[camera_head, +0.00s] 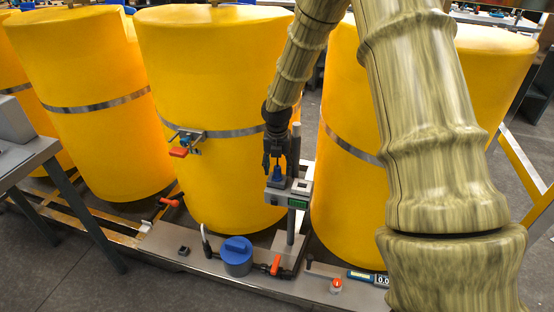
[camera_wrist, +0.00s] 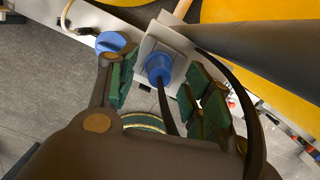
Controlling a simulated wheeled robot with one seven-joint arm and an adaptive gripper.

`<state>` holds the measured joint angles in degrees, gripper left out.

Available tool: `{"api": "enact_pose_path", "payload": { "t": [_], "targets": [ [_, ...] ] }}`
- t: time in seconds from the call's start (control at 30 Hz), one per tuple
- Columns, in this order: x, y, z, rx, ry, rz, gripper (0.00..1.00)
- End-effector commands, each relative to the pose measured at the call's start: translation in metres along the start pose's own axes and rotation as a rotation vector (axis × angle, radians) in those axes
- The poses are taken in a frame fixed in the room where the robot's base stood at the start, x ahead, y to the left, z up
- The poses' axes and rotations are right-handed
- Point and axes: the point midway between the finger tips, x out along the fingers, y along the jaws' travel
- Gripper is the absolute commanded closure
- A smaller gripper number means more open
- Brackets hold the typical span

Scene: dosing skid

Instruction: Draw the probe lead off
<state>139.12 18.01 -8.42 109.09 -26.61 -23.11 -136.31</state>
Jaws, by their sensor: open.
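The probe lead's blue plug (camera_wrist: 158,67) stands on a grey instrument box, with a dark cable running from it towards my wrist. In the head view the blue plug (camera_head: 277,172) shows on top of the instrument box (camera_head: 299,202), which has a small green display and is mounted by a grey post. My gripper (camera_wrist: 160,90) is open, with its green-padded fingers on either side of the plug and apart from it. In the head view my gripper (camera_head: 275,155) points down just above the plug. Where the cable's far end goes is hidden.
Large yellow tanks (camera_head: 215,110) with metal bands stand close behind. On the skid base sit a blue pump (camera_head: 237,256), an orange-handled valve (camera_head: 276,265), a red knob (camera_head: 337,285) and a meter (camera_head: 367,278). A grey table (camera_head: 22,158) is at the left.

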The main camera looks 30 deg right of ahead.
Motion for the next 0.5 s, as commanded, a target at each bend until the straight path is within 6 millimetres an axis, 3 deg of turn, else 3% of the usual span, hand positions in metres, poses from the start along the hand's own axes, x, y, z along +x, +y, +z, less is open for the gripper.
{"api": "enact_pose_path", "payload": {
  "t": [0.2, 0.5],
  "targets": [
    [0.016, 0.000, 0.000, 0.000, 0.000, 0.000, 0.50],
    [0.018, 0.000, 0.000, 0.000, -0.001, 0.000, 0.50]
  ]
}}
